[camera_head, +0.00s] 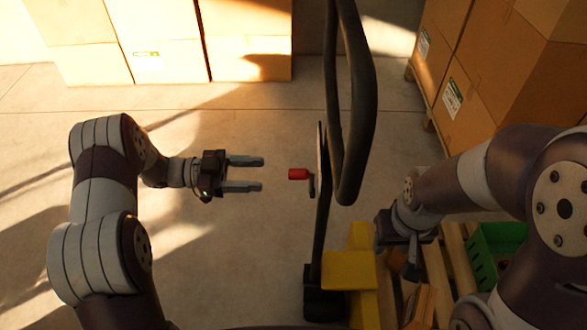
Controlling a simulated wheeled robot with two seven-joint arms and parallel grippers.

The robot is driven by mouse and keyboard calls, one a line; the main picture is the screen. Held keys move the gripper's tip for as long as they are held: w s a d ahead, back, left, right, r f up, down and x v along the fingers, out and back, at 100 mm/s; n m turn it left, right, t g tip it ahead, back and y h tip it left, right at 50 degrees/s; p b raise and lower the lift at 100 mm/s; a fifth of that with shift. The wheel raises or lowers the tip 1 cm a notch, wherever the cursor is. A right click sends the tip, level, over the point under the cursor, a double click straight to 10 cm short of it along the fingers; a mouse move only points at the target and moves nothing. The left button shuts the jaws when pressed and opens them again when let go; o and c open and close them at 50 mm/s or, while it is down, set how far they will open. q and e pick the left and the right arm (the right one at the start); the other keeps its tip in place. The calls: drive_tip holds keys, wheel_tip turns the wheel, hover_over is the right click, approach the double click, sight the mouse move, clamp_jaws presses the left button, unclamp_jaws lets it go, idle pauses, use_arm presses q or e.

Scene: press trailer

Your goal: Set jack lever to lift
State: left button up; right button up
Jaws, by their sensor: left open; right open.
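The jack's lever with a red grip (299,174) sticks out to the left of the jack's dark upright handle (320,215), near the middle of the head view. A big black handle loop (356,110) rises above it. My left gripper (262,174) is open and empty, its two fingers pointing right at the red grip, with a small gap between fingertips and grip. My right gripper (410,270) is at the right of the jack's yellow body (348,270), pointing down; its fingers are partly hidden.
A wooden pallet (455,262) with a green crate (495,245) lies at the lower right, partly behind my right arm. Stacked cardboard boxes stand at the back left (165,60) and back right (500,70). The concrete floor (270,120) left of the jack is clear.

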sight(294, 174)
use_arm(q)
drive_tip(key=d, duration=0.9)
drive_tip(key=shift+d, duration=0.3)
drive_tip(key=shift+c, duration=0.4)
clamp_jaws()
